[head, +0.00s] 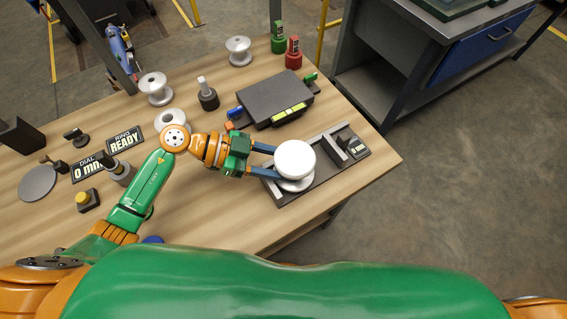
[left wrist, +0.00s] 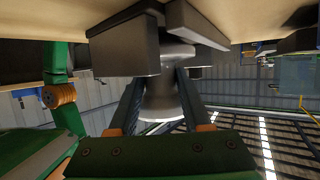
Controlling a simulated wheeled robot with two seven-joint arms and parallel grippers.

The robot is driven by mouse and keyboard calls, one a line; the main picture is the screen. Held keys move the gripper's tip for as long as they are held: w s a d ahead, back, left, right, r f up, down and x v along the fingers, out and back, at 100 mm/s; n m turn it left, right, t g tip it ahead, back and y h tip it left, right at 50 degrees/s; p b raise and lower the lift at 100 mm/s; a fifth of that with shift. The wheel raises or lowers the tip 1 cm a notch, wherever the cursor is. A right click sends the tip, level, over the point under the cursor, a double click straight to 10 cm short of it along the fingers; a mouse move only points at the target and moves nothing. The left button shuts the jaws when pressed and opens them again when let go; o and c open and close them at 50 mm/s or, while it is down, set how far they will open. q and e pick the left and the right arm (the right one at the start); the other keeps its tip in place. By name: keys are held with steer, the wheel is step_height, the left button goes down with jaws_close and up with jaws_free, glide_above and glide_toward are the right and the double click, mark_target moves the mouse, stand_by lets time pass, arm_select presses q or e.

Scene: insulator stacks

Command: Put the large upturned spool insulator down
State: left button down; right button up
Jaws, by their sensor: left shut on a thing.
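The large spool insulator (head: 295,158) is pale, with a round white top face and a grey flange below it. In the head view it stands over the dark fixture plate (head: 322,190) near the table's right front edge. My left gripper (head: 278,163) is shut on it from the left, with one finger on each side. The left wrist view shows the spool's grey body (left wrist: 162,98) between the fingers, close to dark blocks (left wrist: 125,50). I cannot tell whether the spool touches the plate. My right gripper is out of view.
A black box (head: 274,98) lies just behind the fixture. Smaller spools (head: 155,88) (head: 238,50) stand farther back. Red (head: 293,53) and green (head: 278,42) devices stand at the back edge. A READY sign (head: 124,140) and a yellow button (head: 85,200) are at left.

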arm_select(q)
steer(key=shift+f, duration=0.1)
steer(key=shift+c, duration=1.7)
jaws_free()
steer(key=shift+f, duration=0.1)
steer(key=b+v, duration=0.1)
steer(key=v, duration=1.1)
steer(key=shift+s, duration=0.15)
